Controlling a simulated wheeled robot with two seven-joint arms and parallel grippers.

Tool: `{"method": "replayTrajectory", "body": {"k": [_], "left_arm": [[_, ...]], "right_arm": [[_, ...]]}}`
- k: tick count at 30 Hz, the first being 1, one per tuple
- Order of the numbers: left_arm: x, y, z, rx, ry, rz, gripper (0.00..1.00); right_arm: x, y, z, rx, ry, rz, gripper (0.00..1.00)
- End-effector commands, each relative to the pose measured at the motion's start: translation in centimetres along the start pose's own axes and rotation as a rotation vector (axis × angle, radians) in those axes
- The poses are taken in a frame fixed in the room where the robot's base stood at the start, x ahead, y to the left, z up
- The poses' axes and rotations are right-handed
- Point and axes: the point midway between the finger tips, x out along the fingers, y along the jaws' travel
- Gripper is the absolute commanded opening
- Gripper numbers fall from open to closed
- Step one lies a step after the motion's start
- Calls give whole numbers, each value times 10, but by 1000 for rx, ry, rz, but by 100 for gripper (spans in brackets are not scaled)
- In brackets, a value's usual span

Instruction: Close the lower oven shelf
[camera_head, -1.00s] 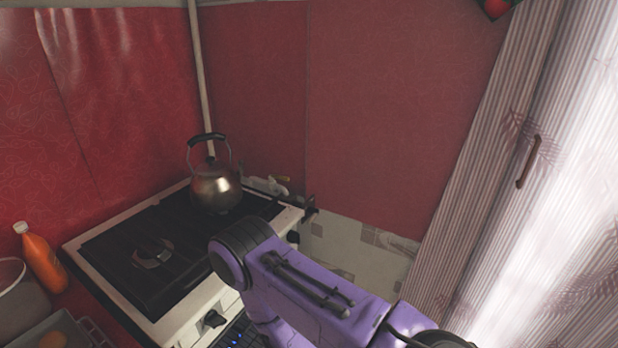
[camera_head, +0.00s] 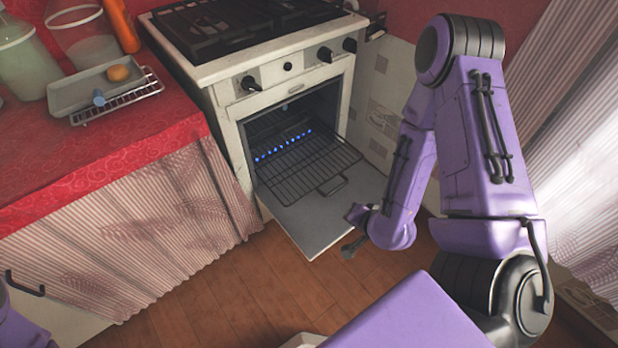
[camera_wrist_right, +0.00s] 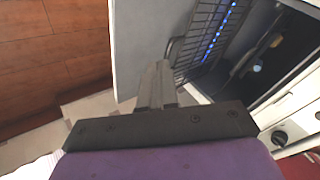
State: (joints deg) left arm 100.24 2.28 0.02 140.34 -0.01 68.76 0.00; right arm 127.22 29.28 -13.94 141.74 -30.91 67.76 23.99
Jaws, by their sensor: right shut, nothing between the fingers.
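The white oven (camera_head: 240,130) stands open, its flat door (camera_head: 305,226) folded down over the floor. A dark wire shelf (camera_head: 290,178) with a small front handle (camera_head: 331,185) sticks out of the oven above the door. The shelf also shows in the right wrist view (camera_wrist_right: 200,40), beside the grey door panel (camera_wrist_right: 138,45). My left gripper is not in view.
Blue flames (camera_head: 283,146) show inside the oven. Knobs (camera_head: 325,54) line its front. A counter with a red oilcloth (camera_head: 100,145) and a pleated curtain stands at left. A tray (camera_head: 95,88) and an orange bottle (camera_head: 121,25) are on it. Wooden floor (camera_head: 250,290) lies open in front.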

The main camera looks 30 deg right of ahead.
Motion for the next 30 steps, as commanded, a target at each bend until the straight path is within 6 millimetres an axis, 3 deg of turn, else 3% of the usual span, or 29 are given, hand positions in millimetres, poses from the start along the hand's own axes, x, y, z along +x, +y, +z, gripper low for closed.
{"method": "replayTrajectory", "body": {"k": [1,3,7,10,17,30], "left_arm": [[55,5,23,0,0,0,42],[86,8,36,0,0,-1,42],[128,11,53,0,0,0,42],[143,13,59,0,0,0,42],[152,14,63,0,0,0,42],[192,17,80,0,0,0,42]], "right_arm": [[43,17,11,80,4,-63,0],[64,16,13,180,-6,-150,0],[89,12,19,324,-38,-283,0],[96,8,22,387,-61,-347,0],[108,-2,22,420,-76,-381,0],[194,-37,22,415,-74,-380,0]]}}
